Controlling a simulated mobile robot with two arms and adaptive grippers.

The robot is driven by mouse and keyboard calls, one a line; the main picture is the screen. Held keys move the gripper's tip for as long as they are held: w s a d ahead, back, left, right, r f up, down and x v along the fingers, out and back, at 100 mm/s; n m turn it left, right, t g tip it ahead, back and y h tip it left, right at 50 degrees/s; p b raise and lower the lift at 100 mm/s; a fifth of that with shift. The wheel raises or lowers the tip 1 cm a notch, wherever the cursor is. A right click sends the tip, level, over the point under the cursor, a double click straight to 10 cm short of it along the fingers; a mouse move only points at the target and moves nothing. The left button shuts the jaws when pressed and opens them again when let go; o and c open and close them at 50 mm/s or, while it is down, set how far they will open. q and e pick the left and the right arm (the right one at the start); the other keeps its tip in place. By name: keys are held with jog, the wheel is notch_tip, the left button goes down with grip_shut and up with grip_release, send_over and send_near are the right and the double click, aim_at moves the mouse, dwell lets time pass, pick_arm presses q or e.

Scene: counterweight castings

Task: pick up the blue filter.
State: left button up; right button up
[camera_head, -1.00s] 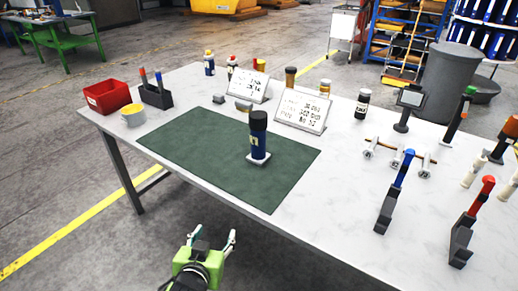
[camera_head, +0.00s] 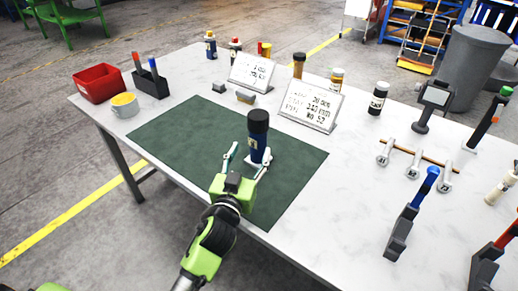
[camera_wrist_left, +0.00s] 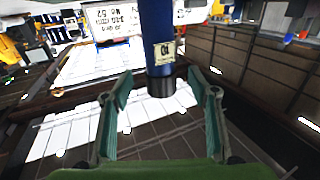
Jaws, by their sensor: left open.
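The blue filter (camera_head: 258,145) is a dark blue cylinder with a black cap and a small pale label. My right gripper is not in view.
Two white sign plates (camera_head: 310,104) (camera_head: 252,72) stand behind the filter. A red bin (camera_head: 99,83), a yellow-topped cup (camera_head: 124,105) and a dark holder (camera_head: 150,84) are at the left. Tool stands (camera_head: 408,222) and metal parts (camera_head: 413,165) are at the right. The mat's left part is bare.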

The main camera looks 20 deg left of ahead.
aim_at(256, 139)
pick_arm(q)
jog(key=w, duration=0.3)
jog(key=shift+w, duration=0.45)
jog(key=shift+w+a+r+p, duration=0.1)
jog(key=shift+w+p, duration=0.45)
jog(key=shift+w, duration=1.7)
jog(key=shift+w+f, duration=0.2)
jog(key=shift+w, duration=0.15)
grip_shut()
jog(key=shift+r, duration=0.15)
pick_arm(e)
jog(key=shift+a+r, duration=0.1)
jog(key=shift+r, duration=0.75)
